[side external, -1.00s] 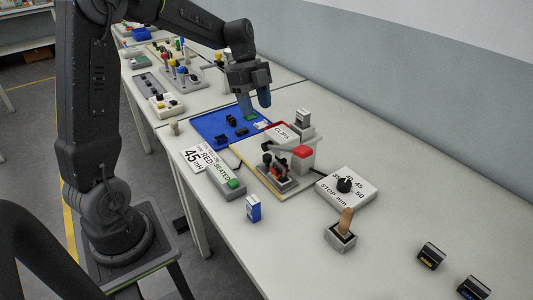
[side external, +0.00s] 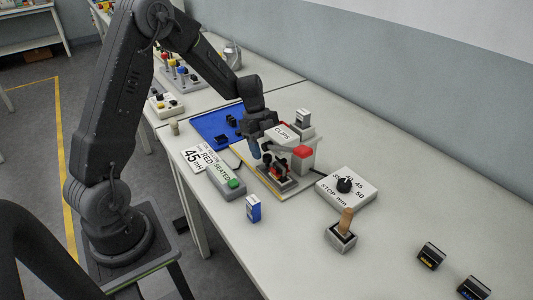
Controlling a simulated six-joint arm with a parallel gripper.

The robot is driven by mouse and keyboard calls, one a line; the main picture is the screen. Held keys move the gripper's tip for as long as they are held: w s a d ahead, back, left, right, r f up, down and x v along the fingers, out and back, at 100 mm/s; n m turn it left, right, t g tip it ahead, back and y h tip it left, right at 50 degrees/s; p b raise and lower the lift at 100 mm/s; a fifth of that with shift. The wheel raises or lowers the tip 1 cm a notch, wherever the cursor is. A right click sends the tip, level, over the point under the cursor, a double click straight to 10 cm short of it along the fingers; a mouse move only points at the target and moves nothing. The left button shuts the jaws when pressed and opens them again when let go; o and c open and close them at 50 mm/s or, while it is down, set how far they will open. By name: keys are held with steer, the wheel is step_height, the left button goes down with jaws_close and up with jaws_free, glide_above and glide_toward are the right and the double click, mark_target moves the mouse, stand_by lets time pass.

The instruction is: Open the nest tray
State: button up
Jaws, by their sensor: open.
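The fixture (side external: 276,182) that seems to hold the nest tray is a small grey block with black and red parts, on a yellow-edged board (side external: 240,160). My gripper (side external: 265,147) is open, just above and behind the left part of this fixture. I see nothing held between the fingers.
A blue mat (side external: 208,128) with black parts lies behind. A grey box with a green button (side external: 236,184) is left; a STOP mm dial box (side external: 347,187) is right.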

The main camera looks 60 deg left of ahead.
steer(key=shift+x, duration=0.95)
steer(key=shift+r, duration=0.1)
jaws_close()
